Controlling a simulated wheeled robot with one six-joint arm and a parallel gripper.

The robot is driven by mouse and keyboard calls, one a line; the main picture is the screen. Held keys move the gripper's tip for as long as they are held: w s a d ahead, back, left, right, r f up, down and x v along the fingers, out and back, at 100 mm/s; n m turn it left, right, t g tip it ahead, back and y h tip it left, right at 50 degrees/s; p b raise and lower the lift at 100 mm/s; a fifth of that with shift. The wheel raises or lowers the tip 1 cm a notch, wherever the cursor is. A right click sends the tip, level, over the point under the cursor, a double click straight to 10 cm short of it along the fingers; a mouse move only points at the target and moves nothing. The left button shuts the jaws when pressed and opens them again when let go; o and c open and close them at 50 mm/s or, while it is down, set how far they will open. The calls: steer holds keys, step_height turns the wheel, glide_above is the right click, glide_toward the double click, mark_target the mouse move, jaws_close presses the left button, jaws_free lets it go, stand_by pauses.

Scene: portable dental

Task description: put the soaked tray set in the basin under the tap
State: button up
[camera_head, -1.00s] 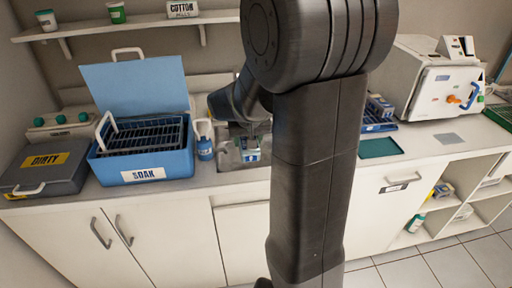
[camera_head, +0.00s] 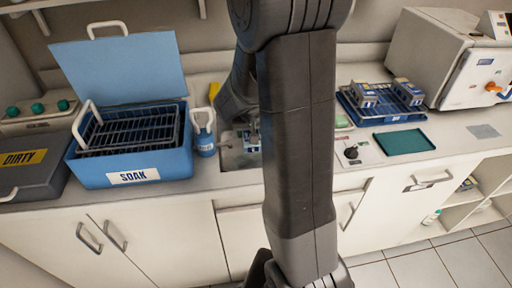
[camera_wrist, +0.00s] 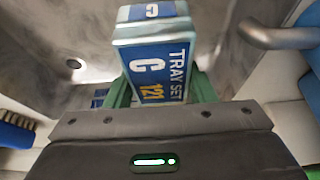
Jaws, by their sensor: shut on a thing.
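The tray set (camera_wrist: 152,60), a blue and white box marked "C 121 TRAY SET", is between the green fingers of my gripper (camera_wrist: 160,92) in the wrist view. My gripper is shut on it. The grey metal basin (camera_wrist: 95,35) lies beyond it, with its round drain at upper left. The tap (camera_wrist: 275,38), a grey metal spout, is at the upper right, to the right of the tray set. In the head view the basin (camera_head: 231,158) is partly hidden by my arm. I cannot tell whether the tray set touches the basin floor.
The open blue soak bin (camera_head: 185,165) with a black rack stands left of the basin, beside a blue-and-white bottle (camera_head: 204,140). The dirty box (camera_head: 35,170) is far left. Right are a blue rack (camera_head: 385,115) with boxes, a green tray (camera_head: 404,141) and a white machine (camera_head: 445,60).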

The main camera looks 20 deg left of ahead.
steer(key=shift+f+b, duration=0.45)
steer(key=shift+f, duration=2.55)
steer(key=shift+f, duration=0.15)
steer(key=o, duration=1.1)
steer(key=shift+o, duration=0.2)
steer(key=shift+r, duration=0.3)
steer(key=p+v, duration=0.1)
steer(key=v, duration=1)
steer(key=shift+s+d+r, duration=0.1)
steer(key=shift+s+r, duration=0.1)
steer(key=shift+r, duration=0.1)
